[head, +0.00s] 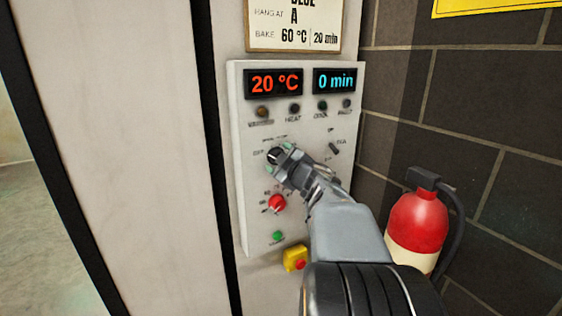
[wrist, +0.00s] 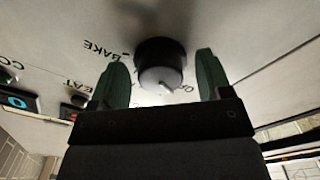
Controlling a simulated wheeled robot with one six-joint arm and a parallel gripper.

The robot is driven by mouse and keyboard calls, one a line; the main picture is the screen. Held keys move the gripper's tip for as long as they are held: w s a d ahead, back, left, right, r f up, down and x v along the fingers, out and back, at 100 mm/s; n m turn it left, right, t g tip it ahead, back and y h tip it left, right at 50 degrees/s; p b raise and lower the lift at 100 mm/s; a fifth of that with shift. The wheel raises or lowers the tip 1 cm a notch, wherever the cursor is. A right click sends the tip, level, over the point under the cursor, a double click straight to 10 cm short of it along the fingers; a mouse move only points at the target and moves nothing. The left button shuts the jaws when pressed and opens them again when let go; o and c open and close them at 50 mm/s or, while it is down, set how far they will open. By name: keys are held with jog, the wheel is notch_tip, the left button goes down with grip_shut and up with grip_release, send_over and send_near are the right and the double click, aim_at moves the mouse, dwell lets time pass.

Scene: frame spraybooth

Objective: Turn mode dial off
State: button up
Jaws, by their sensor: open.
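The mode dial (head: 274,154) is a dark round knob on the left of the white control panel, partly hidden by my gripper (head: 278,160) in the head view. In the wrist view the black dial (wrist: 158,52) stands between the two green fingertips of my gripper (wrist: 162,73). The fingers are open, one on each side, with a visible gap to the dial. A short pale mark shows on the dial's face. The word BAKE is printed beside it; another label is mostly hidden behind the dial and a finger.
Below the dial are a red knob (head: 277,203), a green button (head: 278,236) and a yellow box with a red button (head: 295,258). A small switch (head: 334,148) sits to the right. Displays read 20 °C (head: 274,83) and 0 min (head: 335,81). A fire extinguisher (head: 418,222) stands at right.

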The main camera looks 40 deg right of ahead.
jog(key=s+a, duration=0.2)
jog(key=s, duration=1.1)
jog(key=shift+s+b, duration=0.3)
jog(key=shift+s, duration=0.05)
jog(key=w+a+f+m+g+h, duration=0.1)
jog(key=w+a+f+m+g, duration=0.1)
jog(key=a+f+m+g, duration=0.35)
jog(key=w+a+f+m+g+h, duration=0.2)
jog(key=f+m+g, duration=0.1)
jog(key=f, duration=0.6)
jog(key=s+a+f+g+y, duration=0.2)
jog(key=s+a+f, duration=0.1)
jog(key=a, duration=0.4)
jog(key=s+a+f+g+y, duration=0.3)
jog(key=s+a, duration=0.2)
jog(key=a, duration=0.2)
jog(key=shift+s+a+f+n+y, duration=0.25)
jog(key=shift+f+n+y, duration=0.05)
jog(key=shift+f+n, duration=0.15)
